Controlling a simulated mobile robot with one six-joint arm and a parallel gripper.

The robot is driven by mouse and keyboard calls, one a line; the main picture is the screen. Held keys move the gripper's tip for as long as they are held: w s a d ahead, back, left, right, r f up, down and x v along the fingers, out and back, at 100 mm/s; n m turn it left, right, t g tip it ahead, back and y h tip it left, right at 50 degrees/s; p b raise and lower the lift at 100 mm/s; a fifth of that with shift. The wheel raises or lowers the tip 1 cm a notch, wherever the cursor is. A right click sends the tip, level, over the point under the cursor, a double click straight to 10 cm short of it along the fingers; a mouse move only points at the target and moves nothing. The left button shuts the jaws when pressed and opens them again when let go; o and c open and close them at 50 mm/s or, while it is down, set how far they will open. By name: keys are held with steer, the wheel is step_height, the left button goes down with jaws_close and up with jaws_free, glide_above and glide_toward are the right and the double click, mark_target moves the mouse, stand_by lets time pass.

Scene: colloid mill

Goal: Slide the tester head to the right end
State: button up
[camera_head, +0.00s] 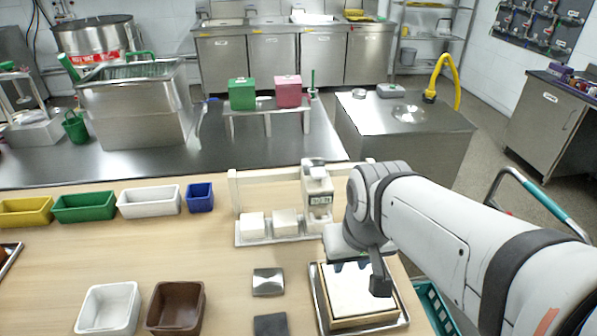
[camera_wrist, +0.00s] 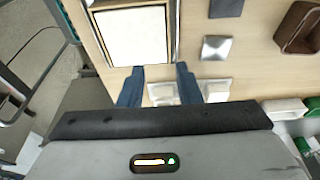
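The tester head (camera_head: 318,190), a white block-shaped unit with a small dark display, sits on a white frame with a horizontal rail (camera_head: 265,174). It stands right of the frame's middle; my arm covers the frame's right end. Two white blocks (camera_head: 252,224) (camera_head: 286,222) stand on the tester's tray to the left of the head. My gripper (camera_head: 350,266) is in front of and right of the head, apart from it, above the white pad. In the wrist view my gripper (camera_wrist: 158,76) has its two blue fingers spread with nothing held between them. The head is not clearly visible there.
A framed white pad (camera_head: 350,292) lies on a metal tray below my gripper. A metal plate (camera_head: 268,282), a dark square (camera_head: 270,324), a brown bin (camera_head: 175,307) and a white bin (camera_head: 108,308) are to the left. Coloured bins line the table's back left.

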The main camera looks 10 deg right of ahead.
steer(key=m+t+y+b, duration=0.2)
steer(key=m+t+y, duration=0.35)
steer(key=y, duration=1.05)
glide_toward(323, 220)
steer(key=w+a+m+g, duration=0.1)
steer(key=w+a+g, duration=0.1)
steer(key=shift+m, duration=0.25)
steer(key=p+x, duration=0.1)
steer(key=x, duration=0.6)
steer(key=shift+a, duration=0.15)
steer(key=shift+c, duration=0.2)
steer(key=shift+t+h, duration=0.25)
steer(key=shift+h, duration=0.05)
steer(key=c, duration=0.6)
steer(key=shift+f, duration=0.1)
jaws_close()
